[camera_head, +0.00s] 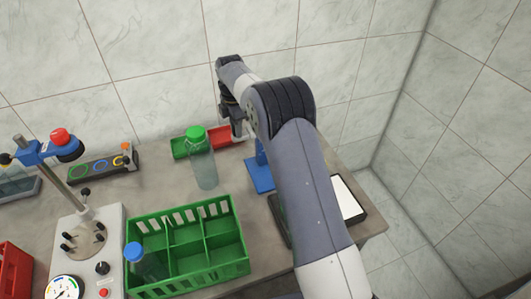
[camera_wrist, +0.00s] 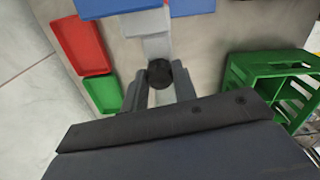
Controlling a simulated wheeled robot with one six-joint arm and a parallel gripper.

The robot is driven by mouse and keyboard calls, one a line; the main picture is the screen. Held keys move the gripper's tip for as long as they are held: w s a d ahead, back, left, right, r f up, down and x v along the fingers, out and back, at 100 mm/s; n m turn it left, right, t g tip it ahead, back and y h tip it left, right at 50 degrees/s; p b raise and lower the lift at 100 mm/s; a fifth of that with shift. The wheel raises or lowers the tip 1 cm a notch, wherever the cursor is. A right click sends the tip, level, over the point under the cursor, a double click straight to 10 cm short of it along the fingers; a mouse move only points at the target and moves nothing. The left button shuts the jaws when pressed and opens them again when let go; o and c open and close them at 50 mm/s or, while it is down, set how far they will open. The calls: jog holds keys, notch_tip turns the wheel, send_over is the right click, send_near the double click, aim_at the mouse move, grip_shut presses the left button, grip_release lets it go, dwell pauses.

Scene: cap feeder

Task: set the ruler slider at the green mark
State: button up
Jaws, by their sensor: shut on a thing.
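A blue stand (camera_head: 260,176) with an upright blue post stands on the table, partly behind my arm. My gripper (camera_head: 238,128) is beside the post, at its left. In the wrist view, my gripper (camera_wrist: 159,82) is shut on a round black knob (camera_wrist: 158,71). A light grey piece (camera_wrist: 157,46) lies just beyond the knob, toward the blue parts (camera_wrist: 190,6) at the top edge; it may be the ruler slider. I cannot make out the ruler's scale or the green mark in either view.
A clear bottle with a green cap (camera_head: 203,165) stands left of the stand. Red and green trays (camera_wrist: 80,45) lie behind it. A green crate (camera_head: 190,249) is in front. A device with a lever (camera_head: 88,235) stands at left. A dark-framed white panel (camera_head: 346,199) is at right.

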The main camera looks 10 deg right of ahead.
jog(key=shift+r+p, duration=1)
jog(key=shift+r, duration=0.4)
jog(key=o, duration=0.8)
jog(key=shift+f, duration=0.1)
jog(key=shift+c, duration=0.2)
notch_tip(320, 180, up, 5)
jog(key=p, duration=0.3)
jog(key=shift+p, duration=0.3)
notch_tip(320, 180, up, 3)
jog(key=shift+f, duration=0.1)
